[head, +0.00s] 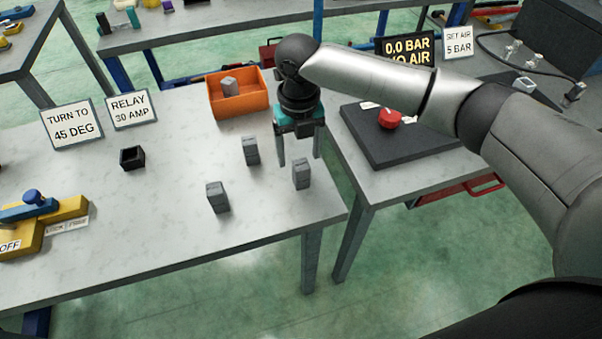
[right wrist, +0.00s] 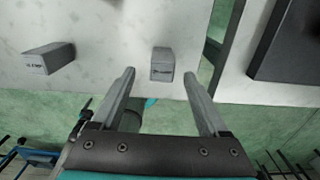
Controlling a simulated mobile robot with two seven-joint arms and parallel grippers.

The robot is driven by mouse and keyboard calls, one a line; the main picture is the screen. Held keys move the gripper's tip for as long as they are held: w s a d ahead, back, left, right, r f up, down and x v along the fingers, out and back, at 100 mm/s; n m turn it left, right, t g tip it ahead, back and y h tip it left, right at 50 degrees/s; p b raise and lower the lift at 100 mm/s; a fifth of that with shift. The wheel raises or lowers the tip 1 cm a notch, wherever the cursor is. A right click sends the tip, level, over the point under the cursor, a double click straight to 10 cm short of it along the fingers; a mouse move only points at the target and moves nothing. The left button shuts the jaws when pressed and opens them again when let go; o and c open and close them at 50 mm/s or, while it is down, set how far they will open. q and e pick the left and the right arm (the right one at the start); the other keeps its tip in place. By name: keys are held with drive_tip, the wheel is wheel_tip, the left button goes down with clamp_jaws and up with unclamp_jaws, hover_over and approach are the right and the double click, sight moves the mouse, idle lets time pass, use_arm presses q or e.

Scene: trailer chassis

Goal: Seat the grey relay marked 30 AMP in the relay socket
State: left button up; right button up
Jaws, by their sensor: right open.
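Three grey relays stand on the white table in the head view: one at the back (head: 251,150), one at the right (head: 301,173) and one at the front (head: 217,197). Their markings are too small to read. The black relay socket (head: 132,157) sits open-topped to their left. My right gripper (head: 299,154) is open and points down above the table by the right relay. In the right wrist view one relay (right wrist: 162,64) shows between the open fingertips, with nothing held; another relay (right wrist: 48,58) lies left, its lettering unclear. My left gripper is not in view.
An orange bin (head: 238,103) holding a grey block stands behind the gripper. Signs reading RELAY 30 AMP (head: 130,109) and TURN TO 45 DEG (head: 72,123) stand behind the socket. A yellow-blue valve (head: 45,218) is at left. A gap separates the right-hand table.

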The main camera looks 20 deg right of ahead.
sight(301, 164)
wheel_tip(301, 164, down, 5)
drive_tip(key=shift+s+d+r, duration=0.1)
drive_tip(key=shift+d, duration=0.05)
clamp_jaws()
idle(0.6)
